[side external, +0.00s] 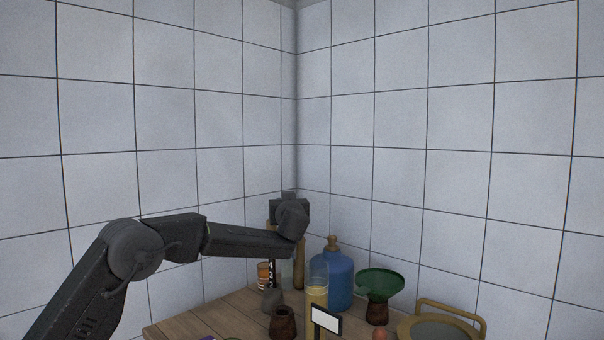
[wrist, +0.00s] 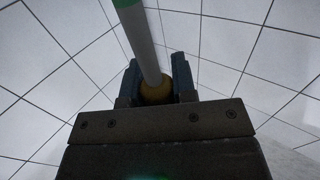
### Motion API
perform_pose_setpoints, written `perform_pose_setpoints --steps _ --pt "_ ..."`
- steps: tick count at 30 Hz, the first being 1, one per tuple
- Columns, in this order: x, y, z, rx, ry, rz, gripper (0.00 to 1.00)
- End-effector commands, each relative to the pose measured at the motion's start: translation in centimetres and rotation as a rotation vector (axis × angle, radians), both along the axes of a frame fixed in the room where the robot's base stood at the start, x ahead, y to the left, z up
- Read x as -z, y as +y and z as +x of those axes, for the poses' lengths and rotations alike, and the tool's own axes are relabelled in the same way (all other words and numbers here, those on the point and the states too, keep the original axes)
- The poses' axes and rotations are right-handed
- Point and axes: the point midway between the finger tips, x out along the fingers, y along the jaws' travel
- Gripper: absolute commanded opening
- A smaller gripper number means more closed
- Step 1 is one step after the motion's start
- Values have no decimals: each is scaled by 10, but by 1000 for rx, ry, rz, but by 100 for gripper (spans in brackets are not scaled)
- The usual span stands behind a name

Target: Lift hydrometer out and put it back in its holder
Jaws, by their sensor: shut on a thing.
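In the wrist view, my gripper (wrist: 156,84) is shut on the hydrometer (wrist: 138,36). Its amber rounded part sits between the two dark fingers, and a pale rod with a green band runs from there to the top edge, slightly tilted in the picture. In the side view, my gripper (side external: 289,212) is above the back of the table; its fingertips and the hydrometer cannot be made out clearly there. A tall clear cylinder with yellow liquid (side external: 317,295) stands on the table to the right of the gripper. I cannot tell which thing is the hydrometer's holder.
A blue demijohn (side external: 334,279) and a green funnel (side external: 380,283) on a brown jar stand to the right. A small brown pot (side external: 283,323), a blank sign (side external: 327,320) and a handled basket (side external: 440,325) are in front.

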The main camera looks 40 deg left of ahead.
Motion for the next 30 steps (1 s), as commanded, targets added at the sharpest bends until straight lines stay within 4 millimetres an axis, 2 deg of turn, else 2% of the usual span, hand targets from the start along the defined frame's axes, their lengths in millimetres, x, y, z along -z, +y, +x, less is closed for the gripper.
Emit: perform_pose_setpoints --steps 1,3,6,19,30 --pt "11 7 -1 -17 3 0 0" --pt "21 13 -3 -29 1 1 0" --pt "29 18 -4 -38 -2 -1 0" --pt "32 18 -4 -39 -2 0 0" --pt "57 19 -4 -39 -1 -1 0"
